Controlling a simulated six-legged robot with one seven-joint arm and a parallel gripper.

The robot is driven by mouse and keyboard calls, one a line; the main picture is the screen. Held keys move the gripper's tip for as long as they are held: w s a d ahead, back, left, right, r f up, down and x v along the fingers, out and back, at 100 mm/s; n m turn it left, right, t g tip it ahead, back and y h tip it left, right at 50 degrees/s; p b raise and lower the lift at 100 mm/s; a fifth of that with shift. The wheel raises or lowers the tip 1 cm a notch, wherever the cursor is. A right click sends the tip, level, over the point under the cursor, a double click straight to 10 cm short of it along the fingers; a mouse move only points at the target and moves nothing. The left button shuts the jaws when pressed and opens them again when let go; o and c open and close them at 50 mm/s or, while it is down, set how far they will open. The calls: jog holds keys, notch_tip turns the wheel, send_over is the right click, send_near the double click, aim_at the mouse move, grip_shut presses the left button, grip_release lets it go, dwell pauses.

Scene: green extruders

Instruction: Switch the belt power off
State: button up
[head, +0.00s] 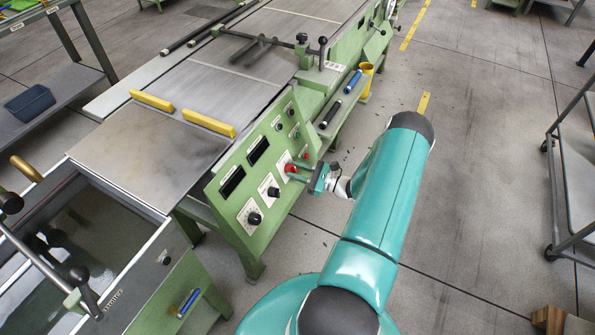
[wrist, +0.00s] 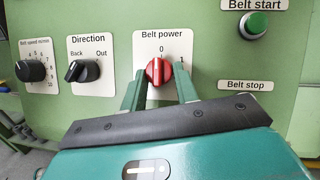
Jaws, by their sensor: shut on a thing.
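The belt power knob (wrist: 159,71) is red with a pale stripe, on a white plate marked 0 at top and 1 at upper right. In the wrist view its stripe stands close to upright, toward the 0. The head view shows the red knob (head: 291,168) on the sloped green control panel (head: 240,190). My gripper (wrist: 157,82) is shut on the knob, one finger at each side. In the head view my gripper (head: 308,174) reaches the panel from the right. The fingers hide the lower part of the white plate.
The direction knob (wrist: 83,71) and belt speed knob (wrist: 32,71) sit to the left. The green belt start button (wrist: 257,24) is at upper right, above the belt stop label (wrist: 246,85). Open floor lies right of the machine; a grey cart (head: 575,180) stands at far right.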

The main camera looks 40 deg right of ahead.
jog(key=shift+s, duration=0.1)
jog(key=o, duration=1)
jog(key=shift+c, duration=0.2)
jog(key=v, duration=1.3)
jog(key=shift+s+d, duration=0.2)
jog(key=shift+s, duration=0.15)
